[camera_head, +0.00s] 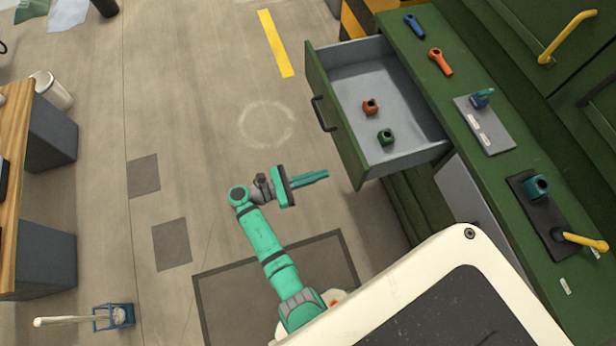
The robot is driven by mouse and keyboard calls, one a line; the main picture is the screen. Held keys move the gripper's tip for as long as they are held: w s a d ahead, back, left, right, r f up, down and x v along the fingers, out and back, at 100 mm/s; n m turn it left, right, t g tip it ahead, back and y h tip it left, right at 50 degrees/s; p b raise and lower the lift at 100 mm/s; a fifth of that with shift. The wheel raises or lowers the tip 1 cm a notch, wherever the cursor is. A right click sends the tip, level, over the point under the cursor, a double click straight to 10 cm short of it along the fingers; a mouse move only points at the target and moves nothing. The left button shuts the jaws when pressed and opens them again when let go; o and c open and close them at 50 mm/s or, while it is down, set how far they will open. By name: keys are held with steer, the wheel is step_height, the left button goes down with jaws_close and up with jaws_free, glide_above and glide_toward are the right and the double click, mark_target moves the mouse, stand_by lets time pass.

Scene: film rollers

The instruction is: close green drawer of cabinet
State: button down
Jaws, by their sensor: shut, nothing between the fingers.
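The green cabinet (455,75) stands on the right. Its green drawer (338,120) is pulled out to the left, with a black handle (320,114) on its front. Inside the grey drawer lie a small orange-brown part (370,106) and a small dark green part (387,137). My gripper (326,175) is shut and empty. In the picture its teal fingers point right, toward the lower end of the drawer front, with a small gap between them. I cannot tell its height relative to the drawer.
On the cabinet top are a blue tool (414,26), an orange tool (440,61), a grey plate (484,126) and a black-based teal device (543,215). A wooden-topped bench (14,150) stands at left. The floor left of the drawer is clear.

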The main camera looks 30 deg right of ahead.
mark_target(352, 165)
steer(key=x, duration=0.7)
steer(key=shift+s+d, duration=0.1)
steer(key=shift+d, duration=0.35)
